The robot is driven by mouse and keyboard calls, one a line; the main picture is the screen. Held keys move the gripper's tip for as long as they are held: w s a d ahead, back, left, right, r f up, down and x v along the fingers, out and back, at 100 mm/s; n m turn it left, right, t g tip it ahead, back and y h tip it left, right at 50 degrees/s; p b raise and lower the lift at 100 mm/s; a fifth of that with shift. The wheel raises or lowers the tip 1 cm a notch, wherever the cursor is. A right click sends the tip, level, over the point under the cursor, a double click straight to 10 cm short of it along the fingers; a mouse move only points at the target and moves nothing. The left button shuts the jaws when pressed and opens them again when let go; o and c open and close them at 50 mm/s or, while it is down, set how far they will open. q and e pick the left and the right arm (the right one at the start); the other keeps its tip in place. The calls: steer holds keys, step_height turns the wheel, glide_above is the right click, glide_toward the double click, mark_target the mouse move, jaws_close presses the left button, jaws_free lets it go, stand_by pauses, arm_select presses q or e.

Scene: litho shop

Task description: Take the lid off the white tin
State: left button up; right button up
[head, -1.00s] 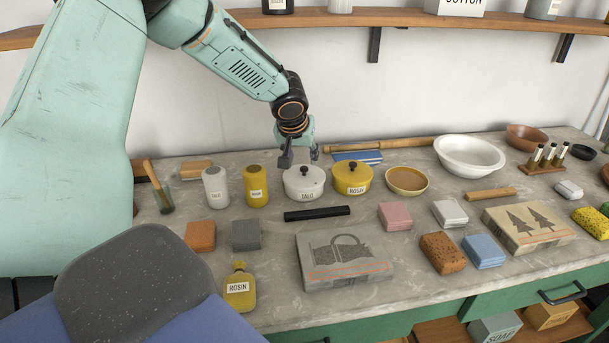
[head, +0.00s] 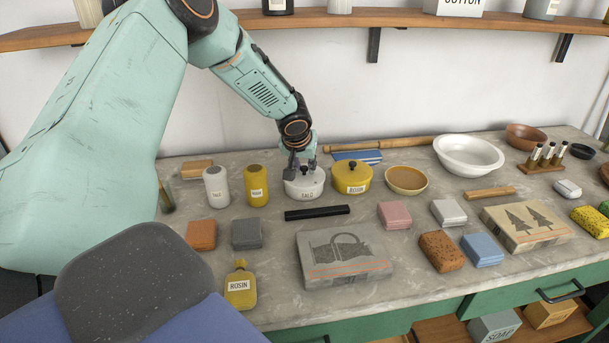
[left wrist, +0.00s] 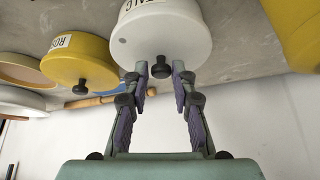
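The white tin (head: 304,187), labelled TALC, stands on the bench with its lid on. The lid has a small black knob. My left gripper (head: 302,167) is just above the tin, pointing down at the lid. In the left wrist view, the white tin (left wrist: 165,32) is beyond the fingers. The two fingertips of my left gripper (left wrist: 160,72) are apart, one on each side of the black knob (left wrist: 161,68). I cannot see either finger touching the knob. My right gripper is not in view.
A yellow rosin tin (head: 352,178) stands close to the right of the white tin. White (head: 215,188) and yellow (head: 255,186) shakers stand to its left. A black bar (head: 317,213) lies in front. A tan bowl (head: 406,180) is further right.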

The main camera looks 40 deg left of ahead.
arm_select(q)
steer(key=shift+a, duration=0.1)
jaws_close()
steer(key=shift+r, duration=0.1)
